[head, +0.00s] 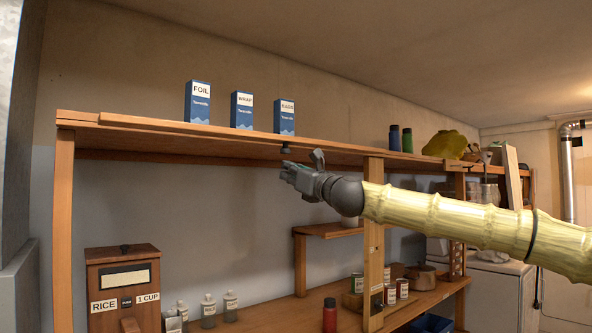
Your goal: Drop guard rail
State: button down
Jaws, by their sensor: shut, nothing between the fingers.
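A long wooden strip, likely the guard rail (180,127), runs along the front edge of the top shelf. It looks low, and the boxes behind it show almost whole. A small dark knob (286,148) sits at the shelf's front edge, below the rightmost box. My gripper (291,168) is just below that knob, at the end of my arm coming in from the right. It is shut and empty. I cannot tell whether it touches the knob; a small gap seems to show.
Boxes labelled FOIL (198,103), WRAP (242,110) and BAGS (284,117) stand upright on the top shelf. Dark bottles (394,138) and a yellow item (445,144) are farther right. Below are a rice dispenser (123,290), jars (208,309) and a wooden post (373,245). Space left of my gripper is clear.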

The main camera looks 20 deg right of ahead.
aim_at(284, 146)
jog(key=w+a+r+p, duration=0.1)
jog(key=w+r+p, duration=0.3)
jog(key=r, duration=0.1)
jog(key=shift+a+r, duration=0.15)
jog(key=shift+a, duration=0.2)
dwell(0.3)
jog(key=shift+r, duration=0.1)
